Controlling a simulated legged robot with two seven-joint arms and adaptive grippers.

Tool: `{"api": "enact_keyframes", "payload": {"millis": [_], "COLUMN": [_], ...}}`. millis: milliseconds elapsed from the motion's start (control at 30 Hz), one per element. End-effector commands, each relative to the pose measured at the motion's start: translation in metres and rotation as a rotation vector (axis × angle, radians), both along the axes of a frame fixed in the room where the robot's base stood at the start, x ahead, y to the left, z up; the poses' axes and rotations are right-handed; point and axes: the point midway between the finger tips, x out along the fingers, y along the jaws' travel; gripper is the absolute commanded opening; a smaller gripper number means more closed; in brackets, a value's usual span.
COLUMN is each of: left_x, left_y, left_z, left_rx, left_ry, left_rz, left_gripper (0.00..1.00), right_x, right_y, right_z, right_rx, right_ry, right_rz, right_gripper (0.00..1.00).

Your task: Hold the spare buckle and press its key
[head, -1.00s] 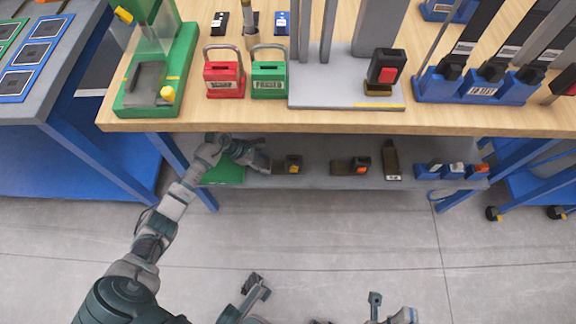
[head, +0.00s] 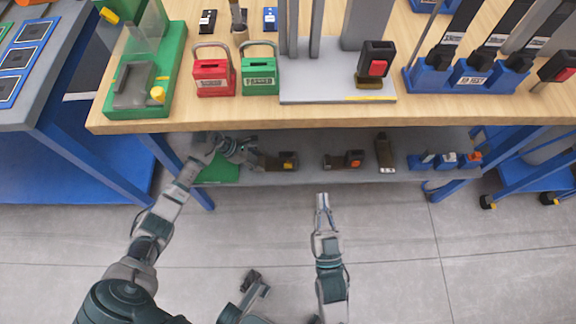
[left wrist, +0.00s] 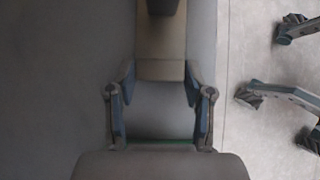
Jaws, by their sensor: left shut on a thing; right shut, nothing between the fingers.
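My left gripper (head: 257,157) is shut on the left end of this strap piece. In the left wrist view the left gripper (left wrist: 158,88) has a finger on each side of the tan strap piece (left wrist: 160,45), and the dark buckle body (left wrist: 163,6) is cut off at the top edge. My right gripper (head: 322,199) is shut and empty, in front of the shelf and to the right of the buckle.
On the lower shelf (head: 310,176) stand another buckle with an orange key (head: 353,159), a brown strap piece (head: 385,153) and small blue holders (head: 447,161). The bench edge (head: 300,125) overhangs the shelf.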

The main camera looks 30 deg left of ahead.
Motion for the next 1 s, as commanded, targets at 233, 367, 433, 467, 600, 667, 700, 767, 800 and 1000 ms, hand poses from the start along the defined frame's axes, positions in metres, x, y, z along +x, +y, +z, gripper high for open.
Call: {"api": "enact_keyframes", "payload": {"millis": [233, 367, 433, 467, 600, 667, 700, 767, 800, 1000], "left_x": [-0.004, -0.004, -0.004, -0.004, -0.004, -0.004, -0.004, -0.004, -0.004, -0.004], "left_y": [-0.001, -0.001, -0.001, -0.001, -0.001, -0.001, -0.001, -0.001, -0.001, -0.001], "left_z": [-0.006, -0.006, -0.006, -0.006, -0.006, -0.006, -0.006, -0.006, -0.006, -0.006], "left_rx": [0.002, 0.002, 0.002, 0.002, 0.003, 0.003, 0.003, 0.003, 0.003, 0.004], "left_ry": [0.013, 0.013, 0.013, 0.013, 0.013, 0.013, 0.013, 0.012, 0.012, 0.011], "left_rz": [-0.002, -0.002, -0.002, -0.002, -0.001, -0.001, -0.001, -0.002, -0.002, -0.001], "left_gripper": [0.0, 0.0, 0.0, 0.0, 0.0, 0.0, 0.0, 0.0, 0.0, 0.0], "right_x": [0.019, 0.022, 0.023, 0.024, 0.028, 0.029, 0.03, 0.031, 0.03, 0.03], "right_y": [0.089, 0.118, 0.124, 0.124, 0.118, 0.114, 0.112, 0.11, 0.109, 0.108], "right_z": [-0.084, -0.138, -0.166, -0.177, -0.216, -0.225, -0.23, -0.234, -0.235, -0.236], "right_rx": [-0.329, -0.561, -0.69, -0.744, -0.945, -0.999, -1.025, -1.05, -1.059, -1.063], "right_ry": [0.218, 0.329, 0.383, 0.405, 0.484, 0.504, 0.515, 0.525, 0.53, 0.532], "right_rz": [0.18, 0.252, 0.278, 0.285, 0.296, 0.296, 0.295, 0.293, 0.293, 0.294], "right_gripper": [0.0, 0.0, 0.0, 0.0, 0.0, 0.0, 0.0, 0.0, 0.0, 0.0]}}
